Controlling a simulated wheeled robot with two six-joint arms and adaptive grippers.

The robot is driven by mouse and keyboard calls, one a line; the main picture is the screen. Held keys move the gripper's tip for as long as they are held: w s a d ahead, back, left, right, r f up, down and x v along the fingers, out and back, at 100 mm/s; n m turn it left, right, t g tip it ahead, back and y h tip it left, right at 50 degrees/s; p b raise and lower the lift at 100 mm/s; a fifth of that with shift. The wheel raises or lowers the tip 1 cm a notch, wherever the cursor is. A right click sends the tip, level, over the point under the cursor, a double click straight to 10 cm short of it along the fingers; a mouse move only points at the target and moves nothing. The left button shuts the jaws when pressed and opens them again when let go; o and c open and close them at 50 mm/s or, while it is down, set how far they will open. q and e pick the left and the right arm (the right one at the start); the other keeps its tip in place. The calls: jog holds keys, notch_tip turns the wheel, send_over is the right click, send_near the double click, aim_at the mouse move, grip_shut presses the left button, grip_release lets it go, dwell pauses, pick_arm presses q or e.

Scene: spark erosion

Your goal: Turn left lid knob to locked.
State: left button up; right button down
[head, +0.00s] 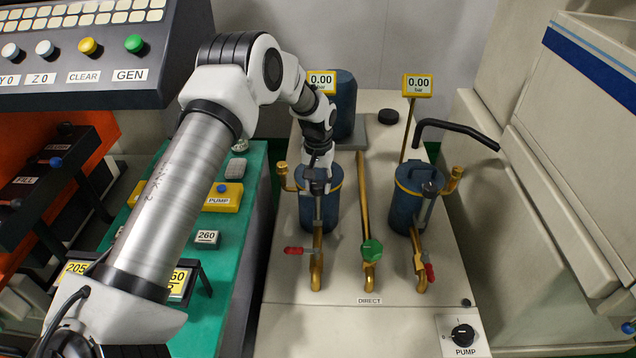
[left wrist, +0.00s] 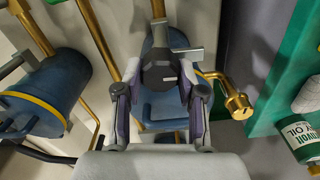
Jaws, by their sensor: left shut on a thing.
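The left canister (head: 318,212) is a blue cylinder with a yellow band, on the beige cabinet top. My left gripper (head: 317,182) points down onto its lid from above. In the left wrist view the fingers of my left gripper (left wrist: 161,88) close from both sides on the dark grey left lid knob (left wrist: 162,70). The blue canister (left wrist: 160,112) lies beyond the fingers. The gripper hides most of the lid, and I cannot read any lock mark. My right gripper is not in view.
A second blue canister (head: 418,195) stands to the right, with a black bent handle (head: 455,130) behind it. Brass pipes, a red-handled valve (head: 298,251) and a green valve knob (head: 371,250) are in front. A green bench (head: 190,255) lies left.

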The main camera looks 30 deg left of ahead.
aim_at(319, 183)
pick_arm(q)
jog(key=m, duration=0.4)
jog(key=shift+b, duration=0.4)
jog(key=m, duration=0.5)
jog(key=shift+d+b, duration=0.1)
jog(key=shift+b, duration=0.2)
jog(key=m, duration=0.4)
jog(key=shift+d+m+b, duration=0.1)
jog(key=shift+m+b, duration=0.35)
jog(key=shift+m, duration=1.75)
jog(key=o, duration=1.1)
jog(key=shift+o, duration=0.2)
notch_tip(319, 183, up, 12)
